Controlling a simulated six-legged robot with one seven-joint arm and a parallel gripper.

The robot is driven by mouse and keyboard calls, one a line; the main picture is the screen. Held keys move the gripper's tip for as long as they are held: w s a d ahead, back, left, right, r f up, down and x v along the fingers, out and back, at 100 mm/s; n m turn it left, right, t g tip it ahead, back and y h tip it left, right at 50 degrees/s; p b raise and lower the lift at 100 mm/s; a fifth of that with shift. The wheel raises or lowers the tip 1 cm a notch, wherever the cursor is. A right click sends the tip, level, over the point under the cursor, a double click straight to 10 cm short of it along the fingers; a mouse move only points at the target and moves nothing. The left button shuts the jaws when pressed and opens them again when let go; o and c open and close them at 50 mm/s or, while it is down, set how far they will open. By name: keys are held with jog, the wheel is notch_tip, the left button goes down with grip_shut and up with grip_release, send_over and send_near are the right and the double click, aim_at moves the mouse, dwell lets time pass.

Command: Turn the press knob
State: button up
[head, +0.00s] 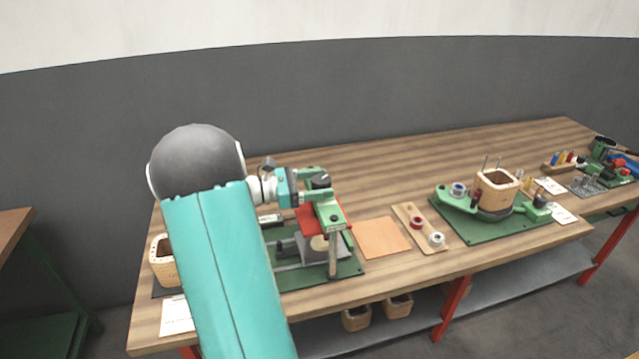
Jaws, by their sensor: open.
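The press (330,212) stands on a green base plate on the wooden workbench, left of the picture's middle. It has a green head, red parts and an upright lever at its front. A dark round knob (320,181) sits on top of the press head. My gripper (318,182) is open at the top of the press, with one teal finger behind the knob and one in front of it. I cannot tell whether the fingers touch the knob. My arm hides the left part of the press's base plate.
The workbench (390,169) runs to the right. A tan sheet (384,238) and a wooden strip with spools (408,218) lie right of the press. A coil fixture (496,190) stands farther right. A wooden coil former (161,262) is at the left. The bench's back strip is clear.

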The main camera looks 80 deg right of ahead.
jog(key=shift+s+d, duration=0.1)
jog(key=shift+s, duration=0.1)
jog(key=c, duration=1)
jog(key=shift+h, duration=0.3)
jog(key=n+t+h, duration=0.4)
jog(key=shift+h, duration=0.4)
jog(key=shift+n+t+h, duration=0.95)
jog(key=shift+n+t, duration=0.4)
jog(key=shift+t, duration=0.4)
jog(key=shift+n+t+h, duration=0.95)
jog(key=shift+n+t, duration=0.4)
jog(key=shift+t, duration=0.4)
